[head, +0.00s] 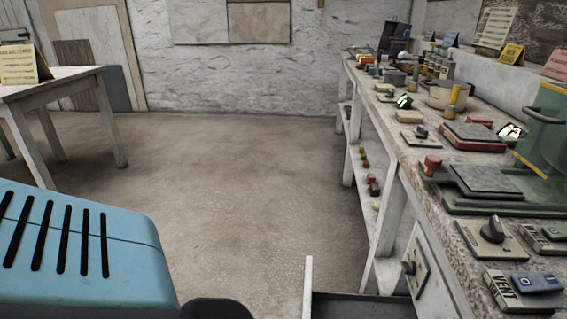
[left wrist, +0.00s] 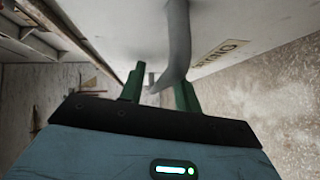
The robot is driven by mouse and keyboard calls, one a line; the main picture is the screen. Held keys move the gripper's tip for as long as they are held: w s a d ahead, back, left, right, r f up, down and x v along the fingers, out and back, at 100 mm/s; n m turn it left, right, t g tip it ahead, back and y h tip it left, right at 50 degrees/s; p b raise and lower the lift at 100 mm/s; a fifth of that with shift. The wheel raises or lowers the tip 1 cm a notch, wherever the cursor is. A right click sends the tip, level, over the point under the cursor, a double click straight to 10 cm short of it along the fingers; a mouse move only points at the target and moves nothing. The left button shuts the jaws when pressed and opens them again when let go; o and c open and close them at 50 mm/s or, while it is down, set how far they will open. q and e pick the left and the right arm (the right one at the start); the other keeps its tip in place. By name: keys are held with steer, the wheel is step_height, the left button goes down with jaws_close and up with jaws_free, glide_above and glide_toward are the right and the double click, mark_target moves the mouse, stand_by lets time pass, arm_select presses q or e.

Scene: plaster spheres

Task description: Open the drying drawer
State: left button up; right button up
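The drying drawer shows at the bottom of the head view, standing out from the bench, with its pale front edge (head: 308,275) and grey inside (head: 355,308) visible. In the left wrist view its white front (left wrist: 228,28) carries a lettered label (left wrist: 217,55), upside down. A grey curved handle (left wrist: 177,45) runs from that front down between the green fingers of my left gripper (left wrist: 160,85). The fingers stand apart, with the handle nearer the right-hand one and a gap to the other. Contact is unclear. My right gripper is in neither view.
The long bench (head: 400,155) along the right carries pots, a hot plate (head: 487,178), a knob box (head: 493,238) and a VENT switch (head: 535,283). A white table (head: 60,85) stands at the far left. The floor (head: 220,170) between is clear.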

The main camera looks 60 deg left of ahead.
arm_select(q)
steer(key=shift+s, duration=0.1)
steer(key=s+d+r, duration=0.1)
steer(key=s, duration=0.6)
steer(key=shift+s+p, duration=0.25)
steer(key=shift+p, duration=0.1)
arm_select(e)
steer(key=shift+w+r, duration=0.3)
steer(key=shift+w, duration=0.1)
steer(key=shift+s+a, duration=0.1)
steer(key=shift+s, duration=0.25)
